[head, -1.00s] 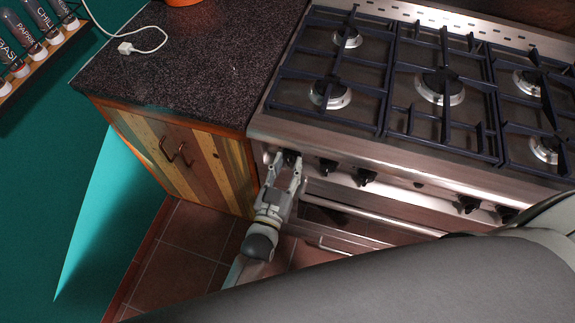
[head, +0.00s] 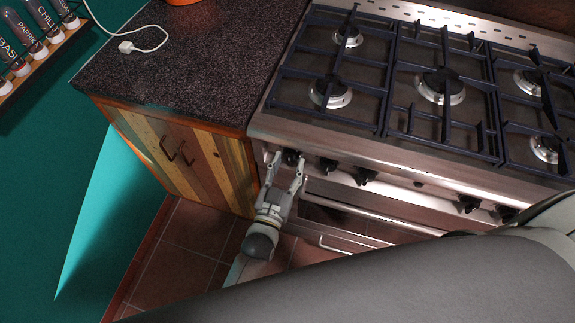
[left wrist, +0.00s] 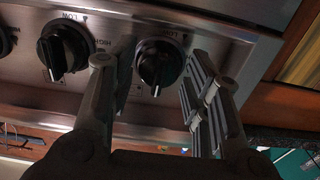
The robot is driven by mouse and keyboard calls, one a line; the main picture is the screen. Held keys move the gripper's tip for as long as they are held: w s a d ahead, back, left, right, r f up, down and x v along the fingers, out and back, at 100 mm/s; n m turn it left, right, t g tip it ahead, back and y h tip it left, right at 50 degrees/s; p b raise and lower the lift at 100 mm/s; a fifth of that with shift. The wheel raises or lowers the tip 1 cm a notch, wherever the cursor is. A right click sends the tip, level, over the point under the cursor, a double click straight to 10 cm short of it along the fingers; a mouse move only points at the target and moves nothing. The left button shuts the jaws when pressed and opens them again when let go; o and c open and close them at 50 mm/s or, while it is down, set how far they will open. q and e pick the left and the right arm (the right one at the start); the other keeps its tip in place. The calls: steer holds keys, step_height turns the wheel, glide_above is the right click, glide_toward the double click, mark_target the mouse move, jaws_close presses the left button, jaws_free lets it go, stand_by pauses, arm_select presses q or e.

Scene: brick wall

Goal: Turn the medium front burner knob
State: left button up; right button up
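The stove's control knobs are black and line its steel front panel. The leftmost knob (head: 291,157) shows in the head view just beyond my left gripper (head: 288,164). In the left wrist view the same knob (left wrist: 160,63) lies between the two spread fingers of the left gripper (left wrist: 150,68), with a gap on both sides. Its white pointer mark shows, and the panel print appears upside down. A second knob (left wrist: 63,50) is left of the fingers there. I cannot tell from labels which knob is the medium front one. My right gripper is not in view.
The stove top (head: 425,105) has several burners under dark grates. An oven handle (head: 385,222) runs below the knobs. A wooden cabinet (head: 215,165) with a dark speckled counter (head: 190,65) stands left of the stove. A white cable (head: 150,47) lies on the counter.

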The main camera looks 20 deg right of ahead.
arm_select(q)
steer(key=v, duration=1.2)
stand_by(0.3)
steer(key=s+a+f+g+y, duration=0.2)
steer(key=a+f, duration=0.2)
steer(key=f, duration=0.4)
steer(key=s+a+f+n+g+y, duration=0.15)
steer(key=a+f, duration=0.25)
steer(key=f, duration=0.4)
steer(key=s+a+f+g+y, duration=0.2)
steer(key=a+f+g, duration=0.15)
steer(key=f, duration=0.45)
steer(key=s+a+f+n+g+y, duration=0.1)
steer(key=s+a+f+g+y, duration=0.1)
steer(key=s+a+f, duration=0.6)
steer(key=s+a+f+n+g+y, duration=0.2)
steer(key=s+a+f+g, duration=0.3)
steer(key=s, duration=0.8)
steer(key=a+f, duration=0.3)
steer(key=a, duration=0.1)
steer(key=shift+s+a, duration=0.3)
steer(key=shift+s, duration=0.05)
steer(key=shift+y, duration=0.25)
